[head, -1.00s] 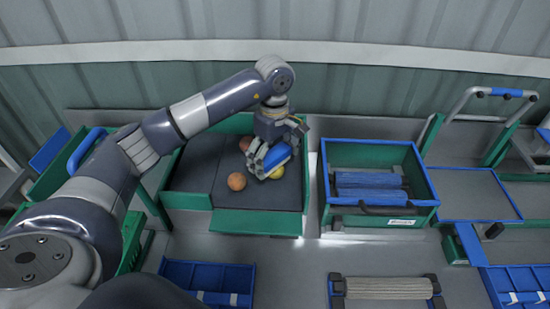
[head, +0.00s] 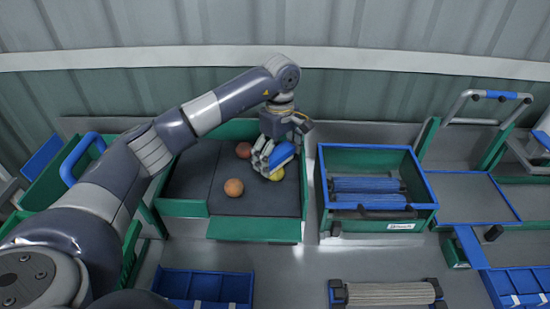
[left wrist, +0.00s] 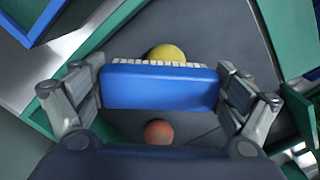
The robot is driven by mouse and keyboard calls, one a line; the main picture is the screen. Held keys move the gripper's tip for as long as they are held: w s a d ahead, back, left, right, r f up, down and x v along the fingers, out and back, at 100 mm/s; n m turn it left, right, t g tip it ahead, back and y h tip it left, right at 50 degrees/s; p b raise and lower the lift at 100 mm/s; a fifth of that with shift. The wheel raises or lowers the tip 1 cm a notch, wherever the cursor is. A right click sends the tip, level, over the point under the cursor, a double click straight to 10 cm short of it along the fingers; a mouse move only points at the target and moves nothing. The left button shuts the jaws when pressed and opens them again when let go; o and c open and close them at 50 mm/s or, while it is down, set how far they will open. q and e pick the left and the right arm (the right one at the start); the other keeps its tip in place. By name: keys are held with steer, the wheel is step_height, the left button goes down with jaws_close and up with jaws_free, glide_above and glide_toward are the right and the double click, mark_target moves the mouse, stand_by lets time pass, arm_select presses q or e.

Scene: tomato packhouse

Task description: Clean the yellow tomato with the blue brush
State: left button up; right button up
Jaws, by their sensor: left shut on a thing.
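My left gripper (head: 272,158) is shut on the blue brush (head: 281,155) inside the green-walled tray (head: 240,228). The left wrist view shows the brush (left wrist: 158,87) held between both fingers, with its pale bristles along the far edge. The yellow tomato (head: 277,175) is partly hidden by the brush and gripper. In the left wrist view the yellow tomato (left wrist: 168,53) lies at the bristle edge; I cannot tell whether they touch. My right gripper is not in view.
An orange tomato (head: 234,187) and a reddish one (head: 243,150) lie in the same tray. A green bin with a blue rim (head: 430,190) holding blue rollers (head: 366,185) stands to the right. Blue trays (head: 205,287) lie in front.

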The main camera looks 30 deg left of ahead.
mark_target(284, 151)
arm_select(q)
steer(key=shift+w+d+r, duration=0.2)
steer(key=shift+w+d, duration=0.1)
steer(key=shift+d, duration=0.05)
steer(key=shift+w+d+r+p, duration=0.1)
steer(key=shift+w+r+p, duration=0.1)
steer(key=shift+r+p, duration=0.35)
steer(key=shift+w+r+p, duration=0.2)
steer(key=shift+r+p, duration=0.05)
steer(key=shift+r, duration=0.5)
steer(key=shift+d+r+p, duration=0.35)
steer(key=shift+d+r, duration=0.05)
steer(key=shift+r, duration=0.3)
steer(key=shift+s+a+r+p, duration=0.1)
steer(key=shift+a+r+p, duration=0.1)
steer(key=shift+r+p, duration=0.3)
steer(key=shift+s+a+r, duration=0.1)
steer(key=shift+a+r, duration=0.2)
steer(key=shift+r, duration=0.05)
steer(key=shift+d, duration=0.1)
steer(key=shift+f, duration=0.15)
steer(key=shift+s+a+f+b, duration=0.15)
steer(key=shift+s+f+b, duration=0.2)
steer(key=shift+f+b, duration=0.4)
steer(key=shift+s+a+f+b, duration=0.1)
steer(key=shift+s+f+b, duration=0.3)
steer(key=shift+f, duration=0.6)
steer(key=shift+s+a+f+b, duration=0.15)
steer(key=shift+s+f+b, duration=0.1)
steer(key=shift+f+b, duration=0.55)
